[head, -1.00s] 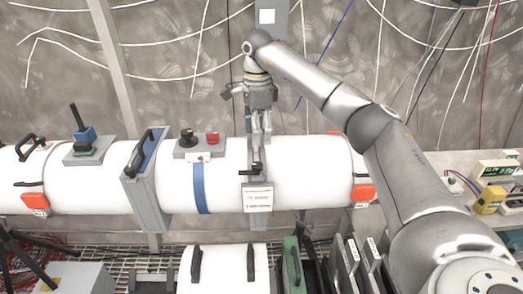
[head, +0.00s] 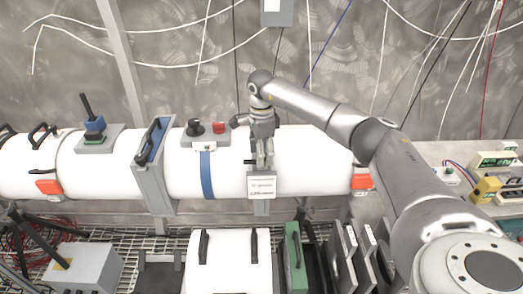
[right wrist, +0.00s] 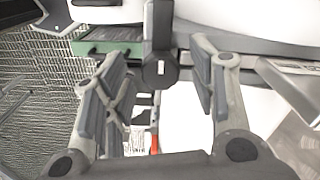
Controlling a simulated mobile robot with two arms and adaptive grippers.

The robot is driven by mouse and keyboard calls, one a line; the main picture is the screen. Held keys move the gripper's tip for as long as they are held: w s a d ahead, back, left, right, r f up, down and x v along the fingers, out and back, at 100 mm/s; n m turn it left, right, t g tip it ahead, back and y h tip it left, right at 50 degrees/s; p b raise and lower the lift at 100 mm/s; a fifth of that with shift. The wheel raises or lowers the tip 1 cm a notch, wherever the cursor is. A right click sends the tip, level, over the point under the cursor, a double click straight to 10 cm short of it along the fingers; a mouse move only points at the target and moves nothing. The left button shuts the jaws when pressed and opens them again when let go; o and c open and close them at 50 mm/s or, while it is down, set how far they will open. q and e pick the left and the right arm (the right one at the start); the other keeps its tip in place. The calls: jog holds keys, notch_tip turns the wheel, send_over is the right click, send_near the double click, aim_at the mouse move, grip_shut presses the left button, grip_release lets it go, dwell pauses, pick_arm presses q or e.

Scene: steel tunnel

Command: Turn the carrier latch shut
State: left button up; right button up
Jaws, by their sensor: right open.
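The latch looks to be the small black lever (head: 250,161) on top of the grey band with a white label (head: 262,187) around the white tube. My right gripper (head: 264,162) points down over this band, its fingertips at the lever's height and partly hiding it. In the right wrist view the two fingers are spread apart, and a dark bar with a round end (right wrist: 160,72) lies between them. There is a gap on each side of the bar, and no finger is seen touching it. My left gripper is not in view.
The white tube (head: 330,165) runs across the scene. To the left are a grey box with a red button (head: 219,127), a blue strap (head: 207,176) and a blue plate with a black handle (head: 150,143). A white case (head: 228,262) and green panel (head: 295,262) stand in front.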

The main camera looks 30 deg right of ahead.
jog(key=c, duration=1)
